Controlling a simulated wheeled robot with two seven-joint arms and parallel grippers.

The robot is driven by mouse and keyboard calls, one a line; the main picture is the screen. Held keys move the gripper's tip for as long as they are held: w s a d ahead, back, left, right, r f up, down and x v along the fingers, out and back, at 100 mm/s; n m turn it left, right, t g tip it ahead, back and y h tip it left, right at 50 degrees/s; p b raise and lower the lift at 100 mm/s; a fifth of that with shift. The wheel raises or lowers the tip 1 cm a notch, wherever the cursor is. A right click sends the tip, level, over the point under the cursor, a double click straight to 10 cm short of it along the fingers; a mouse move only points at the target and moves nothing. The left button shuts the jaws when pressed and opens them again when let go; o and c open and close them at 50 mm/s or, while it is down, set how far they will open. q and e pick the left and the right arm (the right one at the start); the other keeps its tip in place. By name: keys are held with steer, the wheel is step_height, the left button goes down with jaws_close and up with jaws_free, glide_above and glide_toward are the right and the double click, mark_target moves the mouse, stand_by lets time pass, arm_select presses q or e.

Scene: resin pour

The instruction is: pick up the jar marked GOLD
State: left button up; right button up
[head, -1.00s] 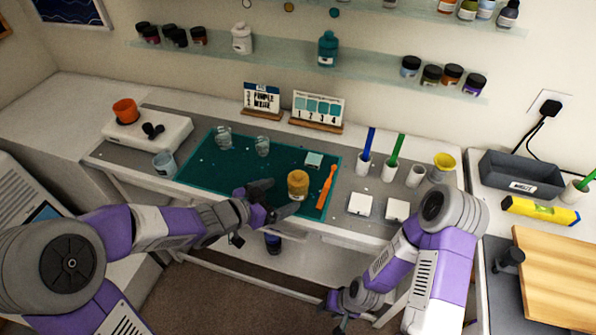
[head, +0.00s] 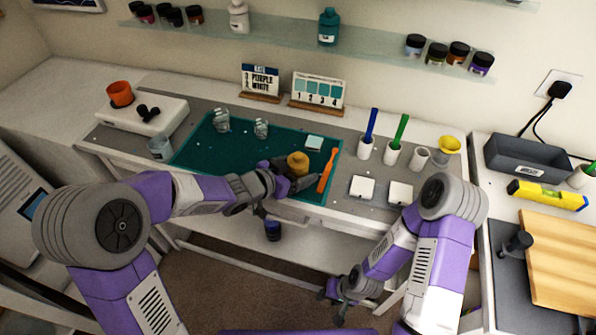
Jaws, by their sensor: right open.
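A gold-yellow jar (head: 298,162) stands at the front right of the teal mat (head: 205,155); I cannot read a label on it. My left gripper (head: 290,178) has its fingers at the jar, at its left and front, and hides its lower part. Whether the fingers press on the jar or stand just clear of it, I cannot tell. My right gripper (head: 335,300) hangs low in front of the table, open and empty, far from the jar.
An orange tool (head: 326,171) lies close to the jar's right. White tiles (head: 362,187) and cups holding blue and green sticks (head: 392,153) stand further right.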

arm_select(q)
steer(key=c, duration=0.9)
steer(key=shift+c, duration=0.2)
steer(key=shift+r, duration=0.2)
